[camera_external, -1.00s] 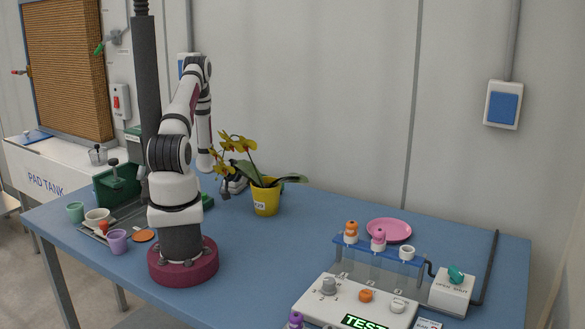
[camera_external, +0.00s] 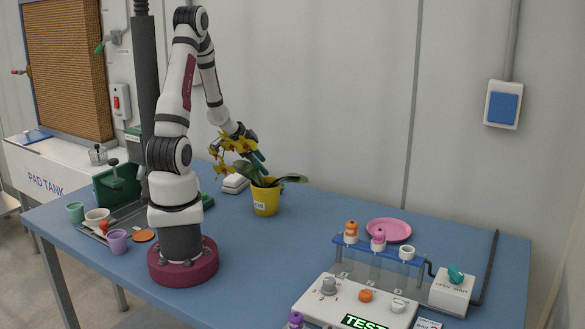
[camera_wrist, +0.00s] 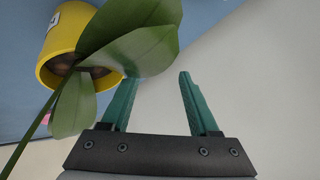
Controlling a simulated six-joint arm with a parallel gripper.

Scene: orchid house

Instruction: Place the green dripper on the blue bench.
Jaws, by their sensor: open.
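The blue bench (camera_external: 300,232) fills the middle of the external view. I cannot make out a green dripper for certain in either view. My gripper (camera_external: 260,161) is raised over the bench behind the yellow orchid, partly hidden by its flowers. In the wrist view its two teal fingers (camera_wrist: 157,80) are apart with nothing between them. A broad orchid leaf (camera_wrist: 130,38) crosses in front of the left finger; I cannot tell whether they touch.
The orchid's yellow pot (camera_external: 266,199) stands close by, with a white object (camera_external: 235,184) to its left. A tube rack (camera_external: 378,252), pink plate (camera_external: 389,230) and teal-knobbed box (camera_external: 452,291) stand right. Cups (camera_external: 117,241) stand left. The bench middle is clear.

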